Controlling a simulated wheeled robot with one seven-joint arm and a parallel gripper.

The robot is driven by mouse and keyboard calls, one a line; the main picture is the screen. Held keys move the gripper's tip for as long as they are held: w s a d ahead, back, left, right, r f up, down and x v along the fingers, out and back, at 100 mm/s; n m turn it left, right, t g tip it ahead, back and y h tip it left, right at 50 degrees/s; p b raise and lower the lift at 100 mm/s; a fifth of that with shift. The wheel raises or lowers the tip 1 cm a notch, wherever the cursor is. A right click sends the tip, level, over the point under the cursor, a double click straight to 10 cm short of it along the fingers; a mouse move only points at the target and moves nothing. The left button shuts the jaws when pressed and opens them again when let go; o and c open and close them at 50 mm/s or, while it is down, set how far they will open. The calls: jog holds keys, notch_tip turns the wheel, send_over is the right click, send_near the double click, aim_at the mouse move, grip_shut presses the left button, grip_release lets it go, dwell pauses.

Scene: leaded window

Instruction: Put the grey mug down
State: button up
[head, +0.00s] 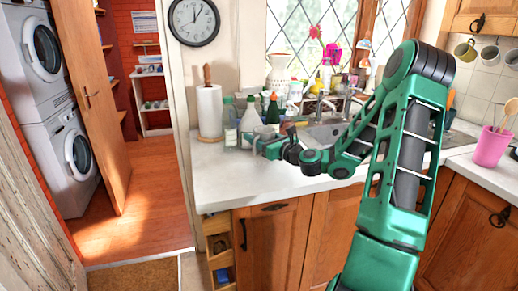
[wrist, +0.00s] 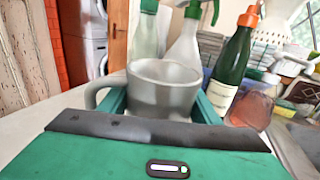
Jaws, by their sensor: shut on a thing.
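In the wrist view the grey mug (wrist: 163,88) is upright between the green fingers of my gripper (wrist: 160,108), with its handle to the left. My gripper is shut on it. In the head view my gripper (head: 262,148) is above the front part of the white counter (head: 240,178), left of the sink. The mug (head: 265,131) shows small there, partly hidden by the gripper. Whether its base touches the counter is hidden.
Close behind the mug stand a spray bottle (wrist: 188,45), a dark green bottle (wrist: 232,62) and a pinkish jar (wrist: 250,108). A paper towel roll (head: 209,110) stands to the left. The sink (head: 328,131) is to the right. The counter's front left is clear.

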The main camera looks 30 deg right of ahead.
jog(key=shift+d+f, duration=0.3)
jog(key=shift+d, duration=0.2)
jog(key=shift+f, duration=1.95)
jog(key=o, duration=1.1)
jog(key=shift+f, duration=0.15)
jog(key=shift+c, duration=0.2)
jog(key=o, duration=0.4)
